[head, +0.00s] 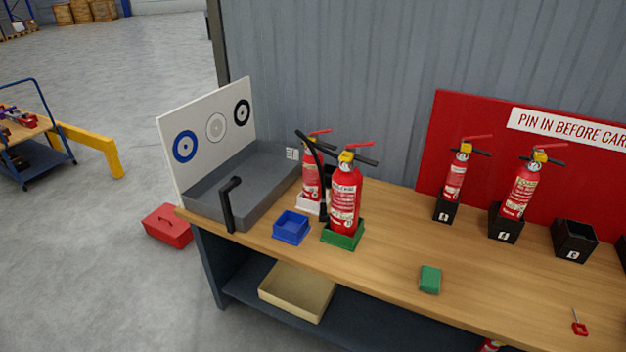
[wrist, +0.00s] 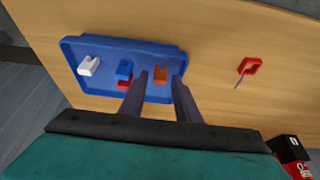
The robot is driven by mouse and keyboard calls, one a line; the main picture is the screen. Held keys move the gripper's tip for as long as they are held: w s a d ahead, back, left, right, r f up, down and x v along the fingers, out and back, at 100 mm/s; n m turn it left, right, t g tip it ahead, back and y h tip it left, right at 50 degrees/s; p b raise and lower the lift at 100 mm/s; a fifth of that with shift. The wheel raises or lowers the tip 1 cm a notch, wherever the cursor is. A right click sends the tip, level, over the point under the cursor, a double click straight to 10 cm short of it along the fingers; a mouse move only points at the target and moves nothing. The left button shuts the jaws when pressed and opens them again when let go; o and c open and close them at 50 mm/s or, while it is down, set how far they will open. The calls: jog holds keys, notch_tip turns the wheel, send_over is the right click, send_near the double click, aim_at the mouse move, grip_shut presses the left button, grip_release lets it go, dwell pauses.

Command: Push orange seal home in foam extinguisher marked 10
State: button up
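An orange seal (wrist: 160,76) lies in a shallow blue tray (wrist: 105,50) in the wrist view. My gripper (wrist: 160,76) is open over the tray, its two dark fingers on either side of the orange seal with a gap on each side. The gripper does not show in the head view. Red extinguishers stand on the bench: one in a green holder (head: 343,237), one in a white holder behind it, and two in black numbered holders (head: 505,224) at right. I cannot read a 10 on any of them.
The tray also holds a white piece (wrist: 88,66), a blue piece (wrist: 125,69) and a red piece. A red pin (wrist: 249,66) lies on the wood beside it. In the head view, a green block (head: 430,280) and blue box (head: 291,227) sit on the bench.

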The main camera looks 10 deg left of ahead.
jog(key=shift+c, duration=0.5)
grip_shut()
jog(key=shift+r, duration=0.3)
jog(key=shift+r+p, duration=0.6)
jog(key=shift+r, duration=0.65)
